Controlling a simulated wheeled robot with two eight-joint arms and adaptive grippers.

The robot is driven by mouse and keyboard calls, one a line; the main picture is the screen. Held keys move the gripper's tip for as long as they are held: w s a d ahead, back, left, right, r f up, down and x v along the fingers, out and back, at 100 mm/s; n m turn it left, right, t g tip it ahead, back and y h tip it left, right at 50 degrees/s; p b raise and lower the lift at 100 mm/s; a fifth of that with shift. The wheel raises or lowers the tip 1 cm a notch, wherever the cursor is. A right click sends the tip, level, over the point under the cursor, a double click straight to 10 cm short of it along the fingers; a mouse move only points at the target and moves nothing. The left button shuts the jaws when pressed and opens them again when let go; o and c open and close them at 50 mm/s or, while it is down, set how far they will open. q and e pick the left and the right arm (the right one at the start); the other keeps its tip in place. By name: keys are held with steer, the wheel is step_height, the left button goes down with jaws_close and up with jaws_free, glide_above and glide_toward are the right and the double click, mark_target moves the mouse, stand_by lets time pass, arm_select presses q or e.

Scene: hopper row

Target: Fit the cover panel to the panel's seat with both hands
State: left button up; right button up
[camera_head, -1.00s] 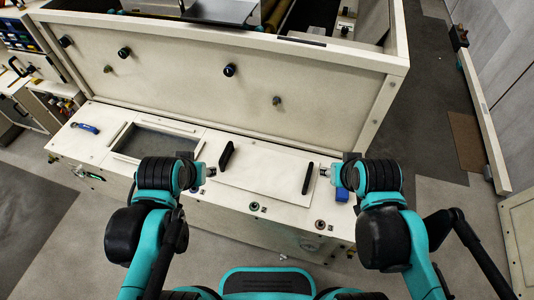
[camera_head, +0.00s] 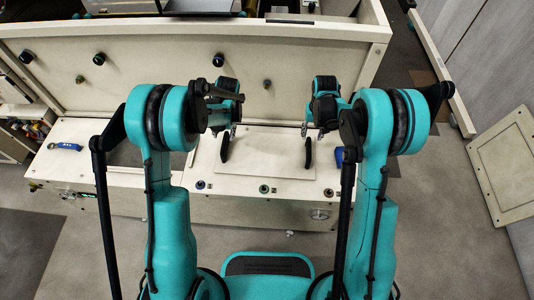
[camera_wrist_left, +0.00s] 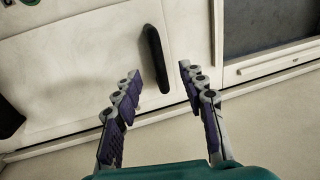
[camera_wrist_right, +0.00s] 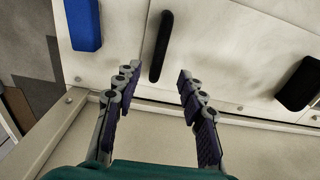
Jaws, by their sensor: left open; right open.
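The cover panel (camera_head: 266,165) is a flat pale plate lying on the bench top, with an upright black handle near each end. The left handle (camera_head: 225,147) and right handle (camera_head: 308,152) stand apart. Left of the panel is a framed dark opening (camera_head: 125,155), apparently the panel's seat, partly hidden by my left arm; its edge also shows in the left wrist view (camera_wrist_left: 228,60). My left gripper (camera_wrist_left: 160,72) is open, its fingertips on either side of the near end of the left handle (camera_wrist_left: 155,58). My right gripper (camera_wrist_right: 157,72) is open, similarly placed at the right handle (camera_wrist_right: 161,45). Neither holds anything.
A tall pale hopper wall (camera_head: 150,65) with dark knobs rises behind the bench. A blue block (camera_wrist_right: 83,25) sits right of the panel. A blue-handled tool (camera_head: 65,146) lies at the bench's left end. Small round fittings (camera_head: 264,189) line the front edge.

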mark_target(224, 145)
arm_select(q)
steer(key=shift+w+d+f, duration=0.1)
steer(key=shift+f, duration=0.8)
arm_select(e)
steer(key=shift+s+f, duration=0.1)
steer(key=shift+f, duration=0.8)
steer(key=shift+d, duration=0.1)
arm_select(q)
steer(key=shift+f, duration=0.1)
arm_select(e)
steer(key=shift+f, duration=0.1)
arm_select(q)
steer(key=f, duration=0.2)
steer(key=a+f, duration=0.1)
steer(key=f, duration=0.4)
steer(key=shift+w+a+f, duration=0.1)
steer(key=shift+a+f, duration=0.1)
steer(key=shift+a, duration=0.1)
arm_select(e)
step_height(224, 145, down, 8)
steer(key=shift+r, duration=0.25)
arm_select(q)
jaws_close()
arm_select(e)
jaws_close()
